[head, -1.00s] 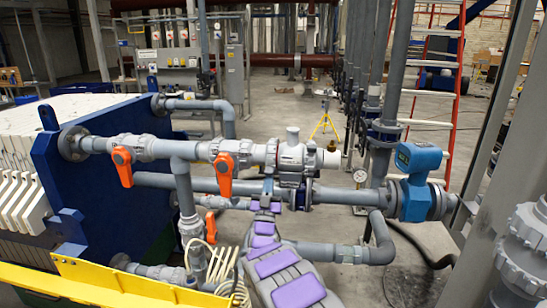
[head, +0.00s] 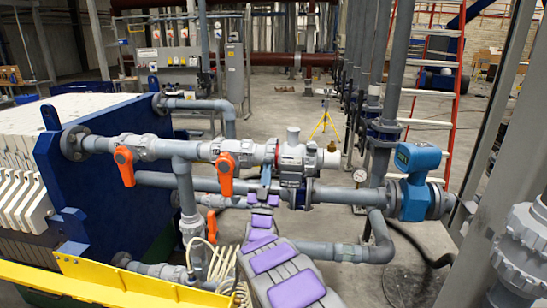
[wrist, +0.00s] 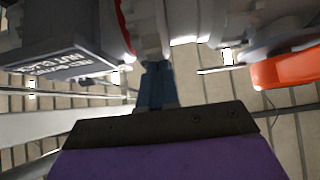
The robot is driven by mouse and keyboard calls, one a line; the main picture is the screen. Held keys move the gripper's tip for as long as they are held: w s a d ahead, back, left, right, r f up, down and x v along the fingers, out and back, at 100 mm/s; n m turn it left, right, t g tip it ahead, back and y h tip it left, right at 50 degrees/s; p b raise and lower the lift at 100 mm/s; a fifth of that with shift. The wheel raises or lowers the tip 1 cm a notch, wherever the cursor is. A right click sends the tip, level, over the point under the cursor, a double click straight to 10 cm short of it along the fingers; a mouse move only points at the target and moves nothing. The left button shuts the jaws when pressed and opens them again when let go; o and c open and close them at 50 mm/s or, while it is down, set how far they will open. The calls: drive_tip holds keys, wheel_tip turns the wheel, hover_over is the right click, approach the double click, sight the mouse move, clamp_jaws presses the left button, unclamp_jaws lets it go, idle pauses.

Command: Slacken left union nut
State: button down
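The left union nut (head: 262,154) is a grey ring on the upper pipe, between an orange-handled valve and the grey valve body (head: 291,157). In the wrist view the grey nut (wrist: 150,28) is at the top centre, beside a thin red ring, with the labelled valve body (wrist: 65,58) to its left. My gripper (head: 265,170) comes up from below, its blue fingers just under the nut. In the wrist view the blue fingers (wrist: 156,72) reach the nut's underside. Their tips are partly hidden, so contact and finger gap cannot be told.
The orange handle (head: 226,173) hangs down just left of the gripper and also shows in the wrist view (wrist: 286,70). A lower grey pipe (head: 340,195) runs behind my arm. A blue flow meter (head: 418,182) is at right, a yellow beam (head: 120,284) at lower left.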

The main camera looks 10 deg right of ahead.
sight(266, 158)
wheel_tip(266, 158, up, 2)
drive_tip(key=shift+r, duration=0.2)
drive_tip(key=shift+w+r+p, duration=0.35)
drive_tip(key=shift+r+p, duration=0.05)
drive_tip(key=shift+r, duration=0.45)
drive_tip(key=shift+w+r+p, duration=0.3)
drive_tip(key=shift+r+p, duration=0.05)
drive_tip(key=shift+r, duration=0.45)
drive_tip(key=shift+s+a+r, duration=0.1)
drive_tip(key=shift+s+r, duration=0.05)
drive_tip(key=shift+r, duration=0.6)
drive_tip(key=shift+s+a+r, duration=0.1)
drive_tip(key=shift+r, duration=0.6)
drive_tip(key=s+a+f+b, duration=0.1)
drive_tip(key=s+f+b, duration=0.1)
drive_tip(key=f, duration=0.7)
drive_tip(key=shift+s+a, duration=0.2)
drive_tip(key=shift+s, duration=0.5)
drive_tip(key=shift+d+f, duration=0.1)
